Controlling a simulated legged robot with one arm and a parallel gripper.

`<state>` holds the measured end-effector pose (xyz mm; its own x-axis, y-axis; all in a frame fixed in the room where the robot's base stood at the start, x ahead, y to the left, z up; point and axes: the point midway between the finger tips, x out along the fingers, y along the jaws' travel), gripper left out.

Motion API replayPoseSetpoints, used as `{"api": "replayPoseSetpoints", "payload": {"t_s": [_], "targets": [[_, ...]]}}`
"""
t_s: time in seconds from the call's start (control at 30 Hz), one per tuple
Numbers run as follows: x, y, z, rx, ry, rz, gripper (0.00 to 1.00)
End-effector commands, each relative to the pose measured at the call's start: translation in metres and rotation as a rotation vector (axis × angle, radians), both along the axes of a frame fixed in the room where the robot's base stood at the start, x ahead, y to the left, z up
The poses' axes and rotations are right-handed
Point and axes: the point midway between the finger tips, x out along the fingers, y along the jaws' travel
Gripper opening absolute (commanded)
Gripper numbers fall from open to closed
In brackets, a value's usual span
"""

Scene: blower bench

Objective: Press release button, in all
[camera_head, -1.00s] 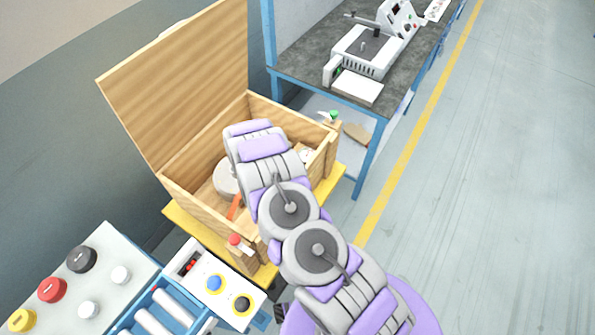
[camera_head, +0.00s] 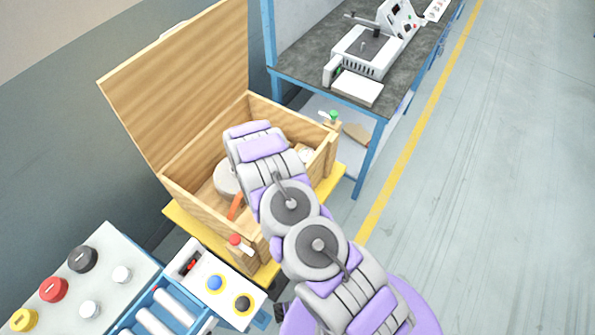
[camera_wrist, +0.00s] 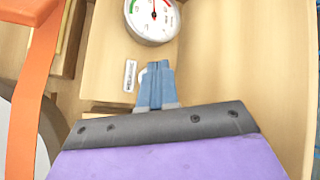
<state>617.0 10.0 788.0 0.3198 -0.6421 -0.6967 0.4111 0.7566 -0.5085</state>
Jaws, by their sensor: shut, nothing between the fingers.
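In the wrist view my gripper (camera_wrist: 156,72) is shut and empty, its blue-grey fingers together. It is inside the open wooden box (camera_head: 195,208), over a pale wooden surface. The fingertips overlap a small round whitish part (camera_wrist: 142,74), most of which they hide; I cannot tell whether they touch it or whether it is the release button. A small white label (camera_wrist: 130,75) with dark print is just left of the fingertips. A round white gauge (camera_wrist: 152,18) with a red and green scale is beyond them. In the head view my arm hides the gripper.
An orange strip (camera_wrist: 30,95) runs along the left of the wrist view, beside a grey round thing (camera_wrist: 28,135). The box lid (camera_head: 185,85) stands open. A control panel (camera_head: 215,283) with blue and black buttons is in front, and a workbench (camera_head: 300,60) is behind.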

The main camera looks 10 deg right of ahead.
Motion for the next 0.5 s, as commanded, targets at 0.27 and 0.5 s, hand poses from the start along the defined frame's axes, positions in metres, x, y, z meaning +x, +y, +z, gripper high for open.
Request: {"api": "replayPoseSetpoints", "payload": {"t_s": [0.27,0.5], "targets": [[-0.0001,-0.0004,-0.002,-0.001,0.0,-0.001,0.0],[0.0,-0.0003,-0.0044,-0.001,0.0,-0.001,0.0]]}}
